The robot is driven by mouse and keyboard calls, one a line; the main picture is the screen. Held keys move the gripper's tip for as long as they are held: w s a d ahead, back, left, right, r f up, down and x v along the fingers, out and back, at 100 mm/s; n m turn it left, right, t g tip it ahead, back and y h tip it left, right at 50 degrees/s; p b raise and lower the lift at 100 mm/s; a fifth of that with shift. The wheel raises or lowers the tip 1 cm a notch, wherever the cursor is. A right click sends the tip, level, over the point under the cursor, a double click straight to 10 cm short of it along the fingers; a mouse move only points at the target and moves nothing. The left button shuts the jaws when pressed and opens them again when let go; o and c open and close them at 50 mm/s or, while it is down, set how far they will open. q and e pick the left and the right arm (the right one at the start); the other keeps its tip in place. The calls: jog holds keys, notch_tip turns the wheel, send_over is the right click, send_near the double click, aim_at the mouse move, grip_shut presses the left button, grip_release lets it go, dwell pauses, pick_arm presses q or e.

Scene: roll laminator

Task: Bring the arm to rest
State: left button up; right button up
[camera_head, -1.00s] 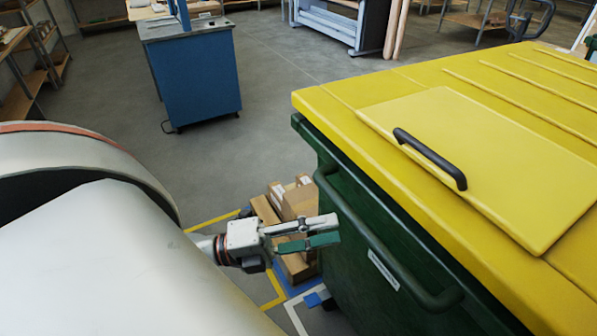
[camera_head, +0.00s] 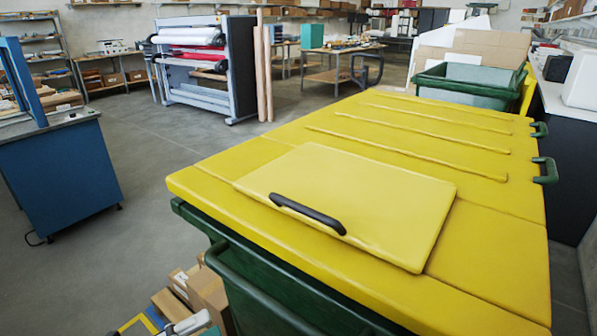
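I see no object held in the visible part. My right gripper is not in view.
A large green bin (camera_head: 255,310) with a yellow lid (camera_head: 400,140) fills the centre and right. Cardboard boxes (camera_head: 208,292) stand beside it. A blue cabinet (camera_head: 65,170) is at left; a roll laminator (camera_head: 205,70) stands behind. Grey floor between them is clear.

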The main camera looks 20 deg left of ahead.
pick_arm(q)
jog(key=w+a+f+n+t+y, duration=0.1)
jog(key=w+a+f+n+y, duration=0.15)
jog(key=f+n+y, duration=0.4)
jog(key=w+a+f+n+y, duration=0.1)
jog(key=w+f+n+y, duration=0.25)
jog(key=f+n, duration=0.6)
jog(key=s+d+f+n+g, duration=0.1)
jog(key=d+f+n+g, duration=0.1)
jog(key=f, duration=0.5)
jog(key=s+d+f+n+g+y, duration=0.1)
jog(key=s+d+f+n+g, duration=0.1)
jog(key=d+f+n, duration=0.3)
notch_tip(320, 180, down, 4)
jog(key=shift+s+d+r+g, duration=0.25)
jog(key=shift+d+g, duration=0.15)
jog(key=shift+d, duration=0.65)
jog(key=shift+a+r, duration=0.1)
